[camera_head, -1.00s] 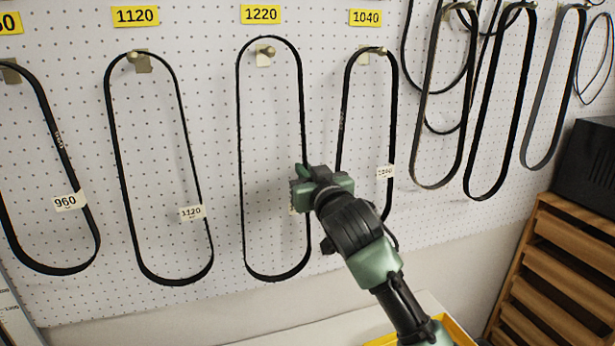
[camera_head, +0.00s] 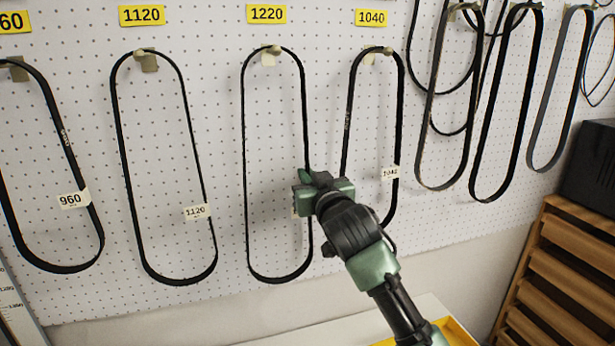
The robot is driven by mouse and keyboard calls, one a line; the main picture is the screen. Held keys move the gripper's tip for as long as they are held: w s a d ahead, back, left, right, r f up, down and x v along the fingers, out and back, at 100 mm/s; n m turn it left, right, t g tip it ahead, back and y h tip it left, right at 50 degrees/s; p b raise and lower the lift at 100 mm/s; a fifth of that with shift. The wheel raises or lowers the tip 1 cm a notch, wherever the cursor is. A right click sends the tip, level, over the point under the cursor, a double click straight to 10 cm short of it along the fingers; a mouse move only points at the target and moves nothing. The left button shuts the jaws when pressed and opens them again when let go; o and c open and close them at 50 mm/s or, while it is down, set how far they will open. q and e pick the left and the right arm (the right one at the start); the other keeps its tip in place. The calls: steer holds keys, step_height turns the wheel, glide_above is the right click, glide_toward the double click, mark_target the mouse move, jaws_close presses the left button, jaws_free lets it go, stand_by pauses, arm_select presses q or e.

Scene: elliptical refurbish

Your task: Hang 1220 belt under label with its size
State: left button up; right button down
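The yellow 1220 label (camera_head: 267,14) is on the pegboard, with a hook (camera_head: 269,57) below it. A black belt (camera_head: 244,160) forms a long loop under this label, its top at the hook. My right gripper (camera_head: 306,192) is at the loop's lower right side and appears shut on the belt; its fingertips are partly hidden. A sliver of the belt's white tag shows behind the gripper, its number unreadable. My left gripper is not in view.
The 1120 belt (camera_head: 118,140) hangs to the left and the 1040 belt (camera_head: 348,120) close to the right, just behind my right gripper. The 960 belt (camera_head: 70,150) is at far left. More belts, a wooden rack (camera_head: 560,265) and a black box (camera_head: 592,165) are at right.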

steer(key=c, duration=1.5)
jaws_free()
steer(key=shift+c, duration=0.2)
steer(key=shift+s, duration=0.1)
